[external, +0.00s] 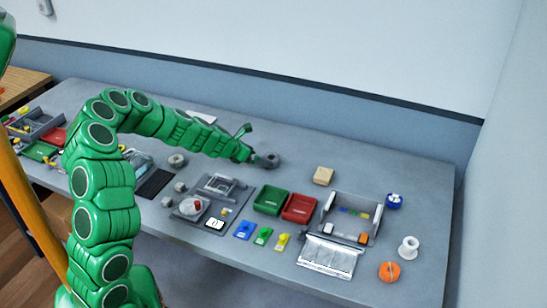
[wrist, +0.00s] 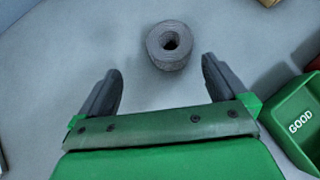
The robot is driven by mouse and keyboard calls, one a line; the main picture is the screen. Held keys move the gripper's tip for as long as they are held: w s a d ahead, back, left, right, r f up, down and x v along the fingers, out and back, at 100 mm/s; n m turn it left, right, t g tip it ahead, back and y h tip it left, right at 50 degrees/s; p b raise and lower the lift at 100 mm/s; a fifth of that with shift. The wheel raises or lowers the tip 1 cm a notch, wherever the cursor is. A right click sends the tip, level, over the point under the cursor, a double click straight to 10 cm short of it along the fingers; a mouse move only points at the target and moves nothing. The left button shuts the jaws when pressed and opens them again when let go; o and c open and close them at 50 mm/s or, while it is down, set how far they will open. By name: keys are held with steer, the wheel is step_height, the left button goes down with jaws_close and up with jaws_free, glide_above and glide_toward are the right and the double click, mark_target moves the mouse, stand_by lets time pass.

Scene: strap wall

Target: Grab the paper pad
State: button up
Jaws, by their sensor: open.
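The grey roll (external: 269,160) stands between my gripper and the beige pad. A green tray (external: 270,200) marked GOOD and a red tray (external: 299,208) sit in front. A grey bin (external: 351,215), white spool (external: 408,247) and orange roll (external: 389,271) are at right. The bench behind the pad is clear.

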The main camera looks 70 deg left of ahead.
steer(key=shift+w+a+f+m+h, duration=0.5)
steer(key=shift+w+h, duration=0.1)
steer(key=shift+h, duration=0.1)
steer(key=shift+w+r+m+h, duration=0.15)
steer(key=shift+w+m+h, duration=0.4)
steer(key=shift+w, duration=0.2)
steer(key=w+r+m+h, duration=0.1)
steer(key=w, duration=0.1)
steer(key=w+d+r+m+h, duration=0.1)
steer(key=w, duration=0.1)
steer(key=w+r+m+h, duration=0.1)
steer(key=w+r+h, duration=0.1)
steer(key=shift+w+d+m+t, duration=0.1)
steer(key=shift+d+m+t, duration=0.2)
steer(key=shift+d+m, duration=0.05)
steer(key=w+d+r+m+h, duration=0.5)
steer(key=w+d+r, duration=0.1)
steer(key=m+g, duration=0.1)
steer(key=m, duration=0.1)
glide_toward(321, 171)
steer(key=x, duration=0.2)
steer(key=shift+w+d+r, duration=0.1)
steer(key=shift+w+d, duration=0.15)
steer(key=shift+d, duration=0.1)
steer(key=shift+f+x, duration=0.15)
steer(key=shift+x, duration=1.8)
steer(key=shift+f+x, duration=0.1)
steer(key=shift+x, duration=1.9)
steer(key=shift+s, duration=0.15)
steer(key=c, duration=0.8)
